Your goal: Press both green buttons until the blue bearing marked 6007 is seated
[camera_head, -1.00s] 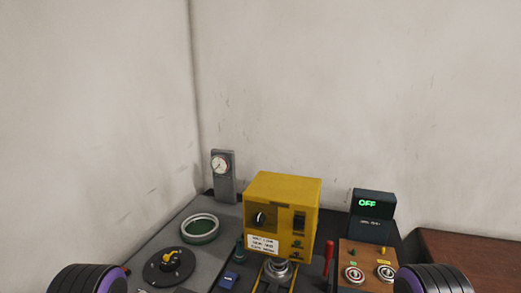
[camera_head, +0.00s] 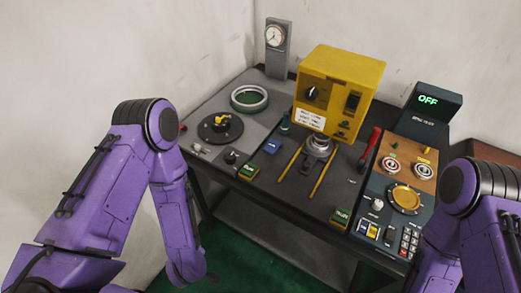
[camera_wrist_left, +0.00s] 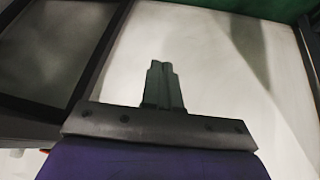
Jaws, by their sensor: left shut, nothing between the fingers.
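Two small blocks with green tops and lettering stand at the bench's front edge in the head view, the left green button (camera_head: 249,172) and the right green button (camera_head: 340,217). A metal ringed piece (camera_head: 319,145) sits at the foot of the yellow press (camera_head: 342,75), between two yellow rails. I cannot make out a blue bearing marked 6007. My left gripper (camera_wrist_left: 164,68) shows in the left wrist view with its fingers together and empty, away from the buttons. My right arm is in the head view, but its gripper is out of the picture.
A pale ring (camera_head: 249,98) and a black dial (camera_head: 220,128) are on the left of the bench. A blue labelled block (camera_head: 272,146) lies near the middle. A red lever (camera_head: 370,148), a display reading OFF (camera_head: 428,100) and a control panel (camera_head: 381,208) are on the right.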

